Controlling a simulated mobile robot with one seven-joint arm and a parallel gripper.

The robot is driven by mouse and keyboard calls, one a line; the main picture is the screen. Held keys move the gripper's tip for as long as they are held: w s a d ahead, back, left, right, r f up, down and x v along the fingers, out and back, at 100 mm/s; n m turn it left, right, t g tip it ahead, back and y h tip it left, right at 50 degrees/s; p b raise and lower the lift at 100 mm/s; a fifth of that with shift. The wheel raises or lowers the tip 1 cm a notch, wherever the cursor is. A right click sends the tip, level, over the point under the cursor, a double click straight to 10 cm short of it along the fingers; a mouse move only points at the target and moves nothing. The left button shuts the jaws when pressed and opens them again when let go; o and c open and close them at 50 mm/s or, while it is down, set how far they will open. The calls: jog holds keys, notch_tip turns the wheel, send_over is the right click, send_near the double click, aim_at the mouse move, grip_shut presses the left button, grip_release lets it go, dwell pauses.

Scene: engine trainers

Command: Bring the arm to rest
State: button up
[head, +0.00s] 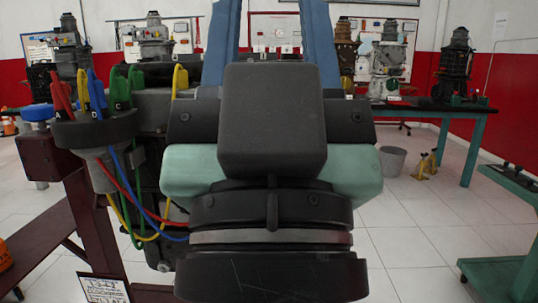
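My gripper (270,15) fills the middle of the head view, seen from behind. Its dark wrist is nearest at the bottom, with a black box on top and pale green parts at both sides. Two blue fingers stand wide apart and run up past the top edge, so their tips are cut off. Only the back wall and its panels show between them, and I see nothing held. The rest of the arm is out of view.
Close at left, a dark red stand (88,215) carries a black part (95,130) with coloured clips and cables. A teal-legged bench (472,155) with engines is at back right; a green stand (505,275) is at right.

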notch_tip(320, 180, up, 35)
jog(key=p, duration=3.3)
jog(key=shift+a, duration=0.1)
jog(key=shift+o, duration=0.4)
jog(key=shift+w+a+r, duration=0.1)
jog(key=shift+w, duration=0.05)
